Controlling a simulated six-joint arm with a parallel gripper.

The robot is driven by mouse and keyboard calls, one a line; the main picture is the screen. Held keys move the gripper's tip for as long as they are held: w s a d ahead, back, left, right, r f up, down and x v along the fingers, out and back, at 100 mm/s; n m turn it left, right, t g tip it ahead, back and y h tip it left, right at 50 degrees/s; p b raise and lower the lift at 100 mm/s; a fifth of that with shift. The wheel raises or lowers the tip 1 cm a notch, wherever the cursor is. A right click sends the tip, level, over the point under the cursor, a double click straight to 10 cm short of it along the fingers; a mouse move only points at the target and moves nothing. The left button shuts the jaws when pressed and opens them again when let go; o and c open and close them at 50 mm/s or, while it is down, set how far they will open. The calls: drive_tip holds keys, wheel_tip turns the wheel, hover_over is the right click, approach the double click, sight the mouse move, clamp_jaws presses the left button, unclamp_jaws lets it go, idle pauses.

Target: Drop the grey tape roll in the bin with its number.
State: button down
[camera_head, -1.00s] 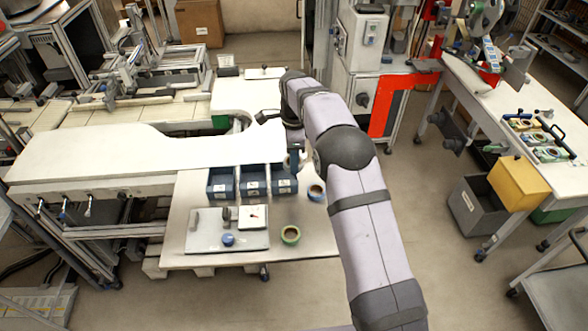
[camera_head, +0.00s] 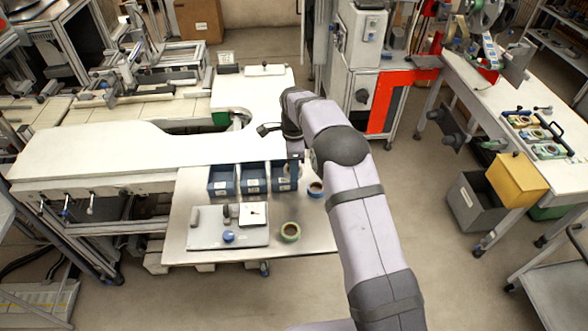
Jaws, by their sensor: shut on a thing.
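Three blue bins stand in a row at the back of the low table: the left bin (camera_head: 222,187), the middle bin (camera_head: 254,186) and the right bin (camera_head: 283,186).
A pale board (camera_head: 205,238) with a blue knob and a white dial covers the table's left front.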

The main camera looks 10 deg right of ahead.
drive_tip(key=shift+f, duration=0.25)
drive_tip(key=c, duration=1.8)
unclamp_jaws()
drive_tip(key=shift+r, duration=0.55)
wheel_tip(320, 180, up, 12)
drive_tip(key=b, duration=0.2)
drive_tip(key=shift+r+b, duration=0.1)
drive_tip(key=shift+b, duration=0.25)
